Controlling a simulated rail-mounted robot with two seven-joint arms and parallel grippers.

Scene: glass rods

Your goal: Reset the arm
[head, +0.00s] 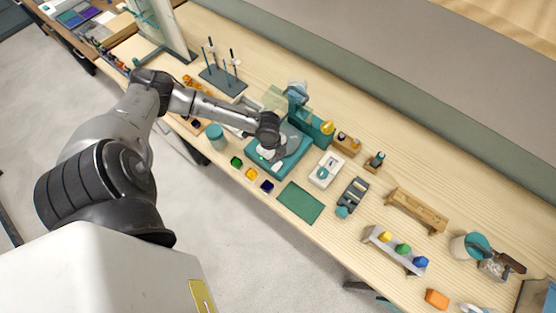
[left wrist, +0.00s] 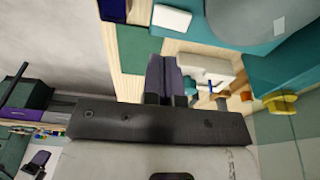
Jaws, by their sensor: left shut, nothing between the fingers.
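My left arm reaches in from the left of the head view, over the wooden bench. Its gripper (head: 272,161) is over the teal machine base (head: 294,155), near the back of the small coloured blocks. The fingers are small and partly hidden there by the wrist. In the left wrist view the gripper fingers (left wrist: 165,76) are together, with nothing seen between them. Whether the fingertips touch the teal base I cannot tell. My right gripper is in neither view.
A green mat (head: 300,203) lies at the bench's front edge, beside green, yellow and dark blue blocks (head: 252,174). A white tray (head: 325,170), a rod rack (head: 222,80), a wooden stand (head: 416,210) and a teal cup (head: 216,136) stand around.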

